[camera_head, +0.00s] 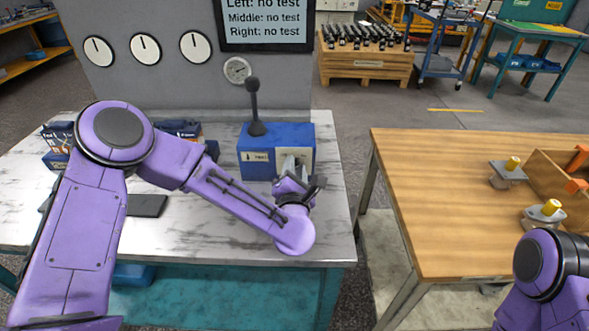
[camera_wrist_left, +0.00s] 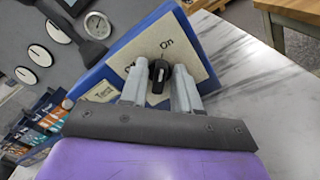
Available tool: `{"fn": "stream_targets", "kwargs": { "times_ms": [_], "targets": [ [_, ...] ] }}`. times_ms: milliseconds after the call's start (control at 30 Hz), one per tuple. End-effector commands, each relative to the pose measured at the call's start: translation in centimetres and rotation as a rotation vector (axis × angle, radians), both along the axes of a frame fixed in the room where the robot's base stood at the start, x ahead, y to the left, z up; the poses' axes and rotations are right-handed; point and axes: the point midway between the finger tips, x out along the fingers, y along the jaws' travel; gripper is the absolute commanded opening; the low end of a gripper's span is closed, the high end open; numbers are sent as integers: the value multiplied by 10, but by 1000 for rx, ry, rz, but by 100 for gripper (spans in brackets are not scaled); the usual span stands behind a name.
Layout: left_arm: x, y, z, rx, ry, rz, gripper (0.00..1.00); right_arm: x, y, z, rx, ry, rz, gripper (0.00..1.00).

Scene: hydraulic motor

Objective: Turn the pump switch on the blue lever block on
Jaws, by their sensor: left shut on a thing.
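The blue lever block (camera_head: 258,164) stands on the marble-topped table, with an upright black lever (camera_head: 254,105) on top. In the left wrist view, its cream switch plate (camera_wrist_left: 190,52) carries the word "On" above a black pump switch knob (camera_wrist_left: 158,76). A second label left of the knob is partly hidden. My left gripper (camera_head: 292,166) is at the block's front right. In the left wrist view, its two grey fingers (camera_wrist_left: 160,82) are closed on the knob from both sides. The knob has a white mark; its exact setting is hard to tell. My right gripper is out of view.
Blue boxes (camera_head: 58,150) stand at the table's left. A wooden table (camera_head: 440,190) with yellow-topped parts (camera_head: 507,172) is at right, beyond a floor gap.

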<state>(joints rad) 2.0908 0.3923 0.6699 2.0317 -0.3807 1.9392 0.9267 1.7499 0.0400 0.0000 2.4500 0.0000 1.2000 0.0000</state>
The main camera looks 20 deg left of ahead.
Motion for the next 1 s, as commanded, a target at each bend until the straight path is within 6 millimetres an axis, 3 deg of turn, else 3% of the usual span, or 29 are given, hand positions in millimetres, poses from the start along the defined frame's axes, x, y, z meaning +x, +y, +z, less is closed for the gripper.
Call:
{"fn": "stream_targets", "kwargs": {
  "times_ms": [267, 300, 333, 667, 1000],
  "targets": [
    [-1, 0, -3, 2, 8, -1, 1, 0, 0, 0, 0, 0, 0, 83],
    [-1, 0, -3, 2, 8, -1, 38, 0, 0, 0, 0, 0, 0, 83],
    [-1, 0, -3, 2, 7, -2, 39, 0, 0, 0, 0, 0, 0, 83],
    [-5, -2, -2, 0, 3, -3, 39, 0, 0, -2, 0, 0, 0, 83],
    [-77, -23, -4, 3, 3, -6, 39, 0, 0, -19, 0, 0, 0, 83]
  ]
}}
